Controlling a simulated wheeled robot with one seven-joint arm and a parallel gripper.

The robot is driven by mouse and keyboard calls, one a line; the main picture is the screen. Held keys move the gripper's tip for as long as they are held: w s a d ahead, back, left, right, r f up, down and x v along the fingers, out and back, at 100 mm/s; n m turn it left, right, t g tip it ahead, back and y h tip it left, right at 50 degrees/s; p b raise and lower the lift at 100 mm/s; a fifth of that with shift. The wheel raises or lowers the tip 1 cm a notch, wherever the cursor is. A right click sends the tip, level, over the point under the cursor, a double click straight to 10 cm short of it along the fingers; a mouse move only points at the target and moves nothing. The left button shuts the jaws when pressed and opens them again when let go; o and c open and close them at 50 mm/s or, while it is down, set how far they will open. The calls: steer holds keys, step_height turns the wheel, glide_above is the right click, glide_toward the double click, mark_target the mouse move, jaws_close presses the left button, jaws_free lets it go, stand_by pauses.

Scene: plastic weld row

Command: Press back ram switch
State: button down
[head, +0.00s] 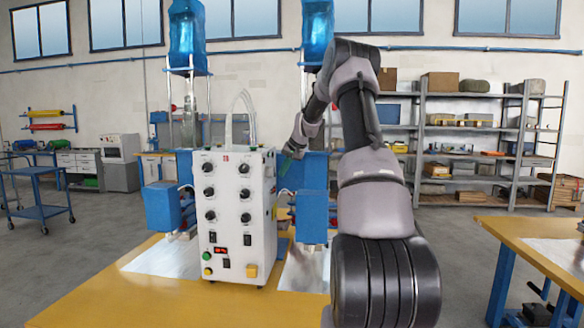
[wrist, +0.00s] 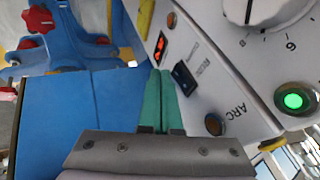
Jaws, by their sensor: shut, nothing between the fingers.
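The white control box (head: 233,215) stands on the yellow table, with knobs and switches on the face toward the head camera. My gripper (head: 287,166) is beyond the box's upper right side, partly hidden by my arm. In the wrist view its green fingers (wrist: 161,74) are together and empty, with their tips close to a white panel. A black rocker switch (wrist: 186,80) is just right of the tips, beside a small label that I cannot read. I cannot tell whether the tips touch the panel. A red-lit display or switch (wrist: 160,48) is just above the tips.
The wrist view's panel also has a lit green button (wrist: 294,101), a dial (wrist: 262,10) and a brown round button (wrist: 214,125) near "ARC". Blue machine parts (wrist: 75,105) lie close on the left. Another yellow table (head: 530,235) stands at right.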

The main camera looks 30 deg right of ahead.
steer(key=shift+w+a+f, duration=0.1)
steer(key=shift+w+a, duration=0.25)
steer(key=shift+a, duration=0.05)
